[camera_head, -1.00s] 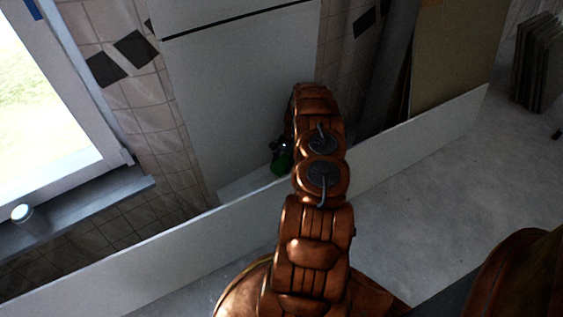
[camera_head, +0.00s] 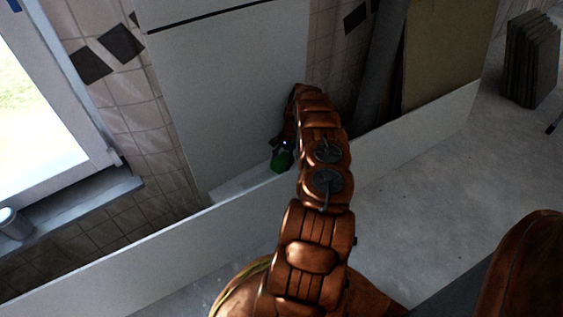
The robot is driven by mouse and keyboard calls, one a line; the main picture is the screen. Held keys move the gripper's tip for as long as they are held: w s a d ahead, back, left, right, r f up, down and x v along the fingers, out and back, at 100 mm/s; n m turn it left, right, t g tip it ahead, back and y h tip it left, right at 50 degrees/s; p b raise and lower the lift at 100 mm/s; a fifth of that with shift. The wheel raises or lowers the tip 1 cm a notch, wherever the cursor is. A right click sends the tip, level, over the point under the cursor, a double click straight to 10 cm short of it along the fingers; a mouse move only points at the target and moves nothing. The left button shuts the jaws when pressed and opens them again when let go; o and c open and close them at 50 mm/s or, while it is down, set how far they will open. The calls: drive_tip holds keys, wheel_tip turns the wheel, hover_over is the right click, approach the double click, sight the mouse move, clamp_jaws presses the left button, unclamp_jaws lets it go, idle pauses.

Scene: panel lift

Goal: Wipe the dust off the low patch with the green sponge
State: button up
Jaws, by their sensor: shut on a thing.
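The green sponge (camera_head: 282,160) shows just left of my arm, low in front of the large white panel. My gripper (camera_head: 281,145) is a small dark shape right above the sponge and is shut on it. Part of the gripper is hidden behind my copper-coloured arm. The white panel (camera_head: 230,95) stands against the tiled wall, with a dark horizontal line near its top. I cannot make out the dust or the low patch on it. Whether the sponge touches the panel cannot be told.
A long low white board (camera_head: 130,250) runs across in front of the panel, and my arm reaches over it. A window (camera_head: 45,100) and its sill (camera_head: 75,205) are at left. A tan board (camera_head: 445,55) leans at back right.

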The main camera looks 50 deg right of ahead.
sight(275, 164)
drive_tip(key=shift+w+a+r+p, duration=0.1)
drive_tip(key=shift+w+a+p, duration=0.1)
drive_tip(key=shift+a+p, duration=0.55)
drive_tip(key=shift+w+a+r+p, duration=0.1)
drive_tip(key=shift+w+a+p, duration=0.1)
drive_tip(key=shift+a+p, duration=0.55)
drive_tip(key=shift+w+a, duration=0.1)
drive_tip(key=shift+a, duration=0.15)
wheel_tip(275, 164, up, 2)
drive_tip(key=shift+r+p, duration=1.15)
drive_tip(key=shift+r, duration=1.65)
drive_tip(key=shift+r, duration=0.1)
